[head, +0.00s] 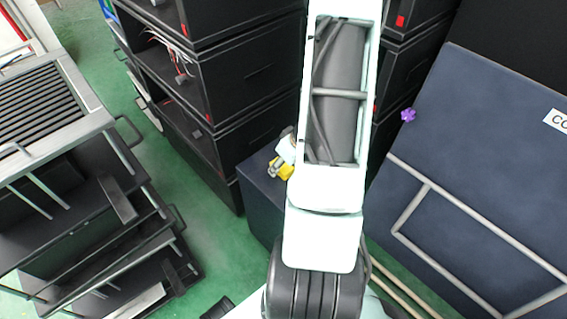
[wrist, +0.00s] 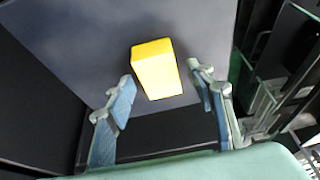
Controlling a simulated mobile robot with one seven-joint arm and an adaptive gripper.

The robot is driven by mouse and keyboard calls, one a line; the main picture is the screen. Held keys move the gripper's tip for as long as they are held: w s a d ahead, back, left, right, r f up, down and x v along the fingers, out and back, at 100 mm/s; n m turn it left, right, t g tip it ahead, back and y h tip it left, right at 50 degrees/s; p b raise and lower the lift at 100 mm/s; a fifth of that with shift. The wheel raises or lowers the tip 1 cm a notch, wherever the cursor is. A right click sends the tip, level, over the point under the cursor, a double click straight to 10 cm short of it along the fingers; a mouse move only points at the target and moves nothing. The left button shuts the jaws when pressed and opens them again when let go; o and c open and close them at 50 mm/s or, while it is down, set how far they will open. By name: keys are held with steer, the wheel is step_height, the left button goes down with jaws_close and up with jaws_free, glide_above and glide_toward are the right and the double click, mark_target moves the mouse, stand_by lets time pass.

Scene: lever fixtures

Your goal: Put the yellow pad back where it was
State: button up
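The yellow pad (wrist: 158,72) is a small block over the dark blue-grey top of a box in the wrist view. In the head view the yellow pad (head: 281,168) is small and partly covered by my gripper (head: 275,163). In the wrist view my gripper (wrist: 163,82) has its two blue-lined fingers spread apart, one on each side of the pad. A narrow gap shows between the pad and each fingertip. I cannot tell whether the pad rests fully on the surface.
The dark box (head: 262,190) stands beside a stack of black shelf units (head: 245,85). A large dark blue panel (head: 480,170) with a grey frame is at the right. Metal racks (head: 80,200) stand at the left. Green floor (head: 200,240) is open between them.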

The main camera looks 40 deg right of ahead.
steer(key=shift+r+p, duration=0.4)
steer(key=shift+r, duration=0.1)
steer(key=p+v, duration=0.8)
steer(key=v, duration=0.3)
steer(key=shift+s, duration=0.15)
steer(key=shift+r, duration=0.1)
